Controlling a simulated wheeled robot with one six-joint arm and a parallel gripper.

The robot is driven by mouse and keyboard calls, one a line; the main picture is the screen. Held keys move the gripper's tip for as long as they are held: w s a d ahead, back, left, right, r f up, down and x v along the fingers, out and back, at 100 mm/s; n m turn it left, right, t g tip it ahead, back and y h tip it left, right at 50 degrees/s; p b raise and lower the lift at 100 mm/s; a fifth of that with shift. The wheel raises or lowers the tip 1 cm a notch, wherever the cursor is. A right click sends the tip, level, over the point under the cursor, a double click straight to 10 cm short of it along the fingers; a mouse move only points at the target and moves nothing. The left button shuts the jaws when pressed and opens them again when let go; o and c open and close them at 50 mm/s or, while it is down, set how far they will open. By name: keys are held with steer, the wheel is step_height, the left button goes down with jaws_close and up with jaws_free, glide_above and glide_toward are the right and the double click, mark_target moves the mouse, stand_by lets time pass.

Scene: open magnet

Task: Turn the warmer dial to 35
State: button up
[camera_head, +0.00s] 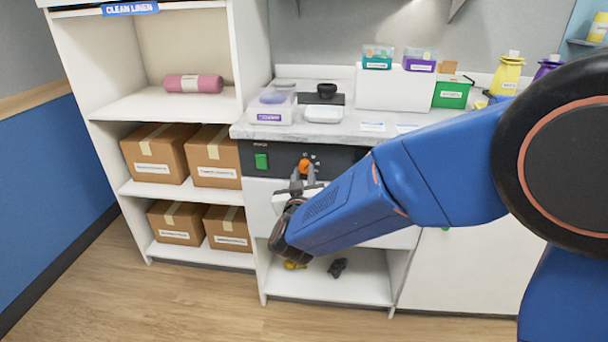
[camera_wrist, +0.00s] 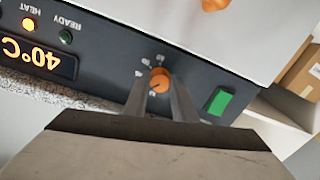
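The orange warmer dial (camera_head: 305,166) is on the dark panel under the counter. It also shows in the wrist view (camera_wrist: 160,77), with small white markings around it. My gripper (camera_head: 305,177) reaches up to the dial. In the wrist view its two fingertips (camera_wrist: 160,90) stand apart, one on each side of the dial, very close to it. I cannot tell whether they press on it. The warmer display (camera_wrist: 38,55) reads 40°C, upside down in the wrist view.
A green power switch (camera_head: 261,161) sits left of the dial. A second orange knob (camera_wrist: 214,4) shows at the wrist view's top edge. The counter (camera_head: 255,130) above holds bins and bottles. A shelf unit with cardboard boxes (camera_head: 158,152) stands left. Dark and yellow items lie on the low shelf.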

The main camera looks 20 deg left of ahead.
stand_by(0.3)
steer(key=n, duration=0.3)
steer(key=shift+n, duration=0.4)
steer(key=shift+d+r+n, duration=0.1)
steer(key=shift+n, duration=1.9)
steer(key=o, duration=1)
steer(key=shift+o, duration=0.2)
steer(key=shift+s, duration=0.1)
steer(key=v, duration=1.7)
steer(key=shift+r, duration=0.35)
